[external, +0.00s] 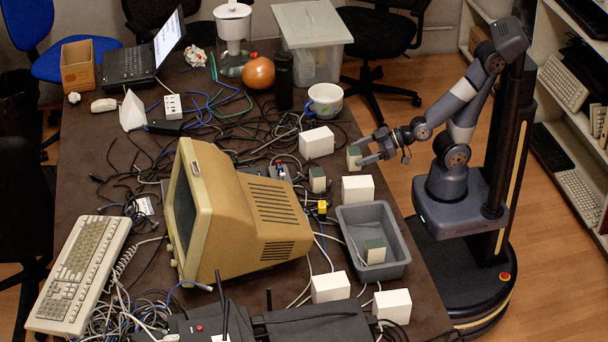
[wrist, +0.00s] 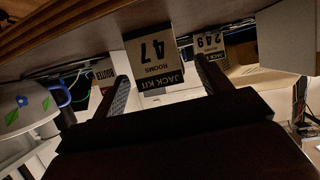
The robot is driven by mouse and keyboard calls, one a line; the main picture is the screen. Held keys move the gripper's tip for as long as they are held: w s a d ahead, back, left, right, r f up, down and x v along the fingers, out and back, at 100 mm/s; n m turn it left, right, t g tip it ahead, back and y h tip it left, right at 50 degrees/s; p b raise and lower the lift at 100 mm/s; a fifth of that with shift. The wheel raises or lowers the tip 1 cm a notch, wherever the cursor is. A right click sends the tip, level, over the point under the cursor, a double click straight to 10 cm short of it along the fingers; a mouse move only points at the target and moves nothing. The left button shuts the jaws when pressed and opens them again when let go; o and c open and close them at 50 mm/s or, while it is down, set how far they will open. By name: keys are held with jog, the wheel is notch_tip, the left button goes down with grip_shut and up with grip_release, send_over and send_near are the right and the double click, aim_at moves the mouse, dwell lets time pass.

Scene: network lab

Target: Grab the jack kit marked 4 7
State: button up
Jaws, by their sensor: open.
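The jack kit marked 47 (wrist: 154,62) is a small box with a dark printed label. It shows in the wrist view between and beyond the two fingers, its label appearing upside down.
A similar box (external: 318,180) stands left of my gripper, and another (external: 375,250) is in the grey bin (external: 352,222). White boxes (external: 317,142) (external: 357,189) stand nearby. Cables cover much of the table.

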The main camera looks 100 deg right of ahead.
aim_at(348, 159)
jog(key=shift+f, duration=0.35)
jog(key=shift+w+d+f+b, duration=0.1)
jog(key=shift+w+f+b, duration=0.15)
jog(key=shift+b, duration=0.1)
jog(key=shift+b+x, duration=0.85)
jog(key=shift+x, duration=1.15)
jog(key=shift+w+r, duration=0.1)
jog(key=shift+r, duration=0.1)
jog(key=shift+c, duration=0.2)
jog(key=c, duration=1.1)
